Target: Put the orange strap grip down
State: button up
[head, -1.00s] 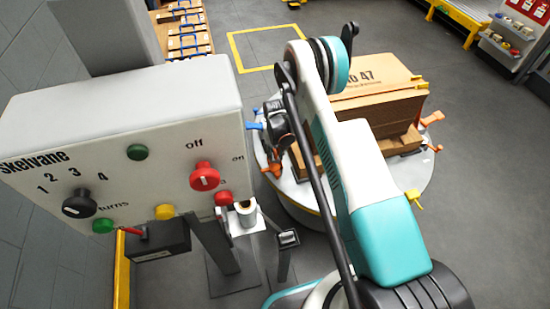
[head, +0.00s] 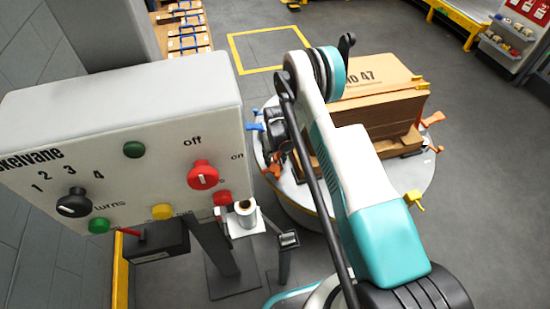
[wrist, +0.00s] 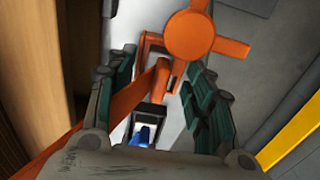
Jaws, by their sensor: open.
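The orange strap grip (wrist: 196,38) shows in the wrist view as a round orange head with arms and an orange bar. It lies just beyond and between the fingers of my gripper (wrist: 160,95). The fingers stand apart, with dark green pads, and are not closed on it. An orange strap (wrist: 75,138) runs to the lower left. In the head view the orange grip (head: 274,166) shows small at the left edge of the round turntable (head: 320,214), below the dark gripper (head: 279,132). My arm hides part of it.
Brown cartons (head: 375,105) stand on the turntable, with other orange grips (head: 432,119) and a yellow one (head: 414,200) at its right. A blue piece (head: 254,126) sits at its left edge. A control panel (head: 120,150) fills the left.

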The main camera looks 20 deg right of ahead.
notch_tip(320, 180, up, 13)
jog(key=p, duration=0.4)
notch_tip(320, 180, up, 18)
jog(key=t, duration=0.2)
send_over(275, 156)
jog(key=s, duration=0.2)
jog(key=s+r+t, duration=0.1)
jog(key=s+r, duration=0.5)
jog(key=r, duration=0.7)
jog(key=s+r+t, duration=0.2)
jog(key=s+r, duration=0.8)
jog(key=s, duration=0.2)
jog(key=s+t, duration=0.2)
jog(key=s, duration=1.1)
jog(key=shift+s+r, duration=0.3)
jog(key=shift+s, duration=0.05)
jog(key=shift+c, duration=0.3)
